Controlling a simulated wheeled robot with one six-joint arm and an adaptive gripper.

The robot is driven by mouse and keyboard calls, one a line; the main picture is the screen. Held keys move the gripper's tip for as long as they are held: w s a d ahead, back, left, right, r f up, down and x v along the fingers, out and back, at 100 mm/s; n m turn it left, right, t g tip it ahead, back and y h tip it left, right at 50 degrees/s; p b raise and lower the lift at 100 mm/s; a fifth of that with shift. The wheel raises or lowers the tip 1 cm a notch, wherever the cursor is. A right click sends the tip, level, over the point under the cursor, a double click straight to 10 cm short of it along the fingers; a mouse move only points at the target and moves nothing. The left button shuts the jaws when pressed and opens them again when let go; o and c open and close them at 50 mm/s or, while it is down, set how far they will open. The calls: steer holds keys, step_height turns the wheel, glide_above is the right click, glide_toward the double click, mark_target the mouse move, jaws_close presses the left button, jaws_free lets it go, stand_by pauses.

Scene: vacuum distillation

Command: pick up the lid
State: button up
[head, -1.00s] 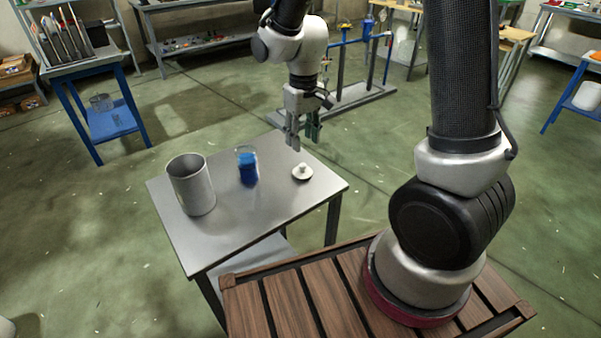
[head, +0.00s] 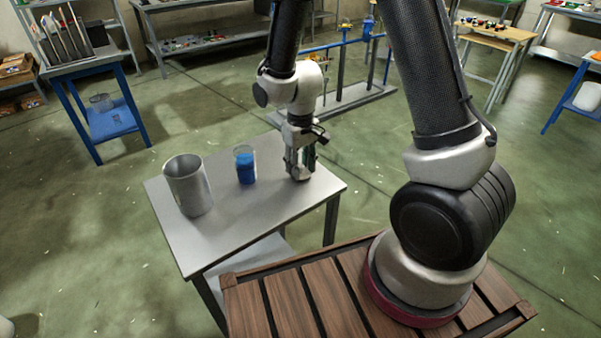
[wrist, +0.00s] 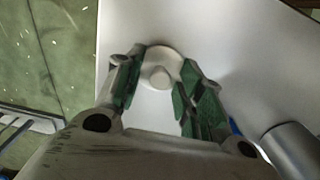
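The lid is a small white round piece with a knob on top. In the wrist view the lid (wrist: 161,76) lies on the table between the fingertips of my gripper (wrist: 157,92). The two green-padded fingers are apart, one on each side of the knob, with a gap visible on both sides. In the head view my gripper (head: 299,172) points down at the right part of the metal table and hides most of the lid there.
A grey metal cylinder (head: 189,188) stands on the left of the metal table (head: 235,220). A glass beaker with blue liquid (head: 245,166) stands between the cylinder and my gripper. The table's front part is clear.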

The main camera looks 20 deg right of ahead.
jaws_close()
